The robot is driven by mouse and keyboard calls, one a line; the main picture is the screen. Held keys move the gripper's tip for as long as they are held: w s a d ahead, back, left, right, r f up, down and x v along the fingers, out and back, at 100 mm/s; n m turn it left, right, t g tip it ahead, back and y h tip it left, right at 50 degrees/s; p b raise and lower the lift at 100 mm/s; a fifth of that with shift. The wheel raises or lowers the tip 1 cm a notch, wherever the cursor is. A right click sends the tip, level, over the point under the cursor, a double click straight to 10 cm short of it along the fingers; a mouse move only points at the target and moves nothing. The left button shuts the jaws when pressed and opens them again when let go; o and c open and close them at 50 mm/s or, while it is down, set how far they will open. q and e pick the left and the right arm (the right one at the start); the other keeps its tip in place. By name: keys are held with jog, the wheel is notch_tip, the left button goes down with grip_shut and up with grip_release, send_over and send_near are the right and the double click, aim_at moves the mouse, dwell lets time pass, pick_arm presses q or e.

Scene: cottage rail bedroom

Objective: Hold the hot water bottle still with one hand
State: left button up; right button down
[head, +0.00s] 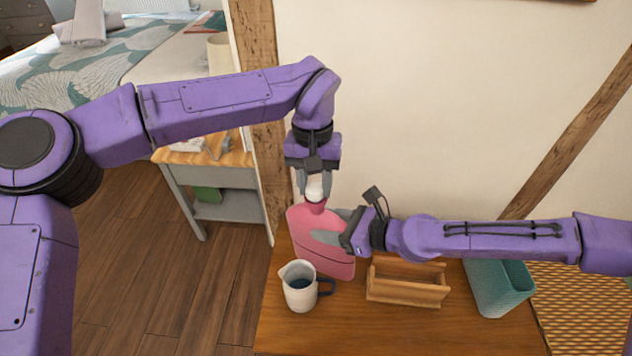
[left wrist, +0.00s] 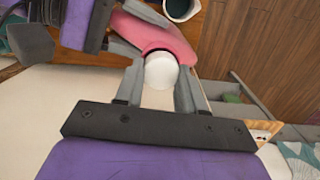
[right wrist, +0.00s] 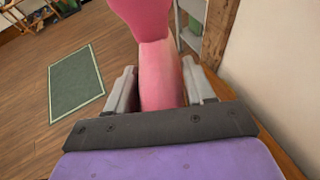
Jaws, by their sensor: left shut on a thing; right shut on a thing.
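The pink hot water bottle (head: 318,240) stands upright on the wooden table, a little tilted. Its white stopper (head: 315,187) sits at the neck, and also shows in the left wrist view (left wrist: 161,71). My left gripper (head: 314,190) comes from above and is shut on the white stopper. My right gripper (head: 335,230) comes from the right and is shut on the bottle's body, which fills the space between its fingers in the right wrist view (right wrist: 160,75). A white jug (head: 299,290) with a dark handle and dark contents stands in front of the bottle.
A wooden rack (head: 407,283) stands right of the jug, and a teal basket (head: 498,288) stands further right. The wall is close behind the table (head: 350,325). A grey side table (head: 215,178) stands to the left. The table's front is clear.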

pick_arm(q)
jog(key=shift+s+d+f, duration=0.1)
jog(key=shift+s+d, duration=0.05)
jog(key=shift+s, duration=0.05)
jog(key=o, duration=1.2)
jog(key=shift+c, duration=0.2)
jog(key=shift+w, duration=0.1)
